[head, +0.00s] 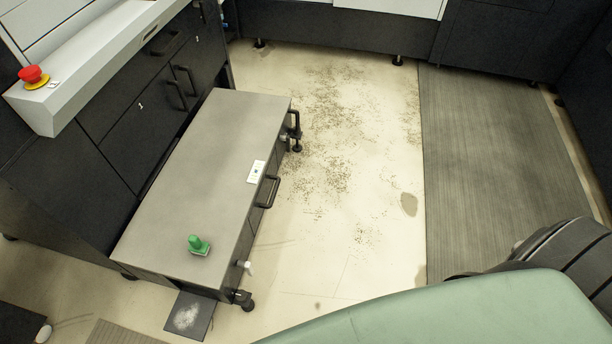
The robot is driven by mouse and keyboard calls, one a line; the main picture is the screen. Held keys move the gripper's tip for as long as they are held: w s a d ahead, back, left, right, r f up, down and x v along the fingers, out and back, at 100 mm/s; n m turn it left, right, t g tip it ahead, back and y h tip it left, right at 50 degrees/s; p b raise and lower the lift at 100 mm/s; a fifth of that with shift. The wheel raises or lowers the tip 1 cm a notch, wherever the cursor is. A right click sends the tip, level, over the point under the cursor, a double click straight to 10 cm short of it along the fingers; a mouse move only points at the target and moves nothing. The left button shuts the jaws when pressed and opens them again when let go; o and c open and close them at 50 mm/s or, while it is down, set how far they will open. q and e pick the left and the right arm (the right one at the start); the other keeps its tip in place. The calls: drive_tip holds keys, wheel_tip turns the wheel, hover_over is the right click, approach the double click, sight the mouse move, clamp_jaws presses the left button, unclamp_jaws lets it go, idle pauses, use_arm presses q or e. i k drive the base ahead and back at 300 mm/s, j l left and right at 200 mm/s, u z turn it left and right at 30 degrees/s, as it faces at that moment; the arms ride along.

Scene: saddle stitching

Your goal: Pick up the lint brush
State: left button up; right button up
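A small green object with an upright handle and a flat base, which looks like the lint brush (198,245), stands near the front end of a low grey-topped cabinet (205,165) in the head view. Its bristles or pad cannot be made out. Nothing touches it except the cabinet top. Neither of my grippers shows in this view.
A dark machine with a red emergency button (33,75) stands left of the cabinet. A clamp (295,132) and a handle (268,191) stick out from the cabinet's right side. Speckled pale floor (350,200) lies open between the cabinet and a grey mat (490,160).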

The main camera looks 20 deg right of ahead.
sight(197, 247)
drive_tip(key=z, duration=0.4)
drive_tip(key=u, duration=0.85)
drive_tip(key=k+l, duration=0.2)
drive_tip(key=k, duration=0.25)
drive_tip(key=k+l, duration=0.2)
drive_tip(key=k, duration=0.25)
drive_tip(key=k+l, duration=0.2)
drive_tip(key=k, duration=0.25)
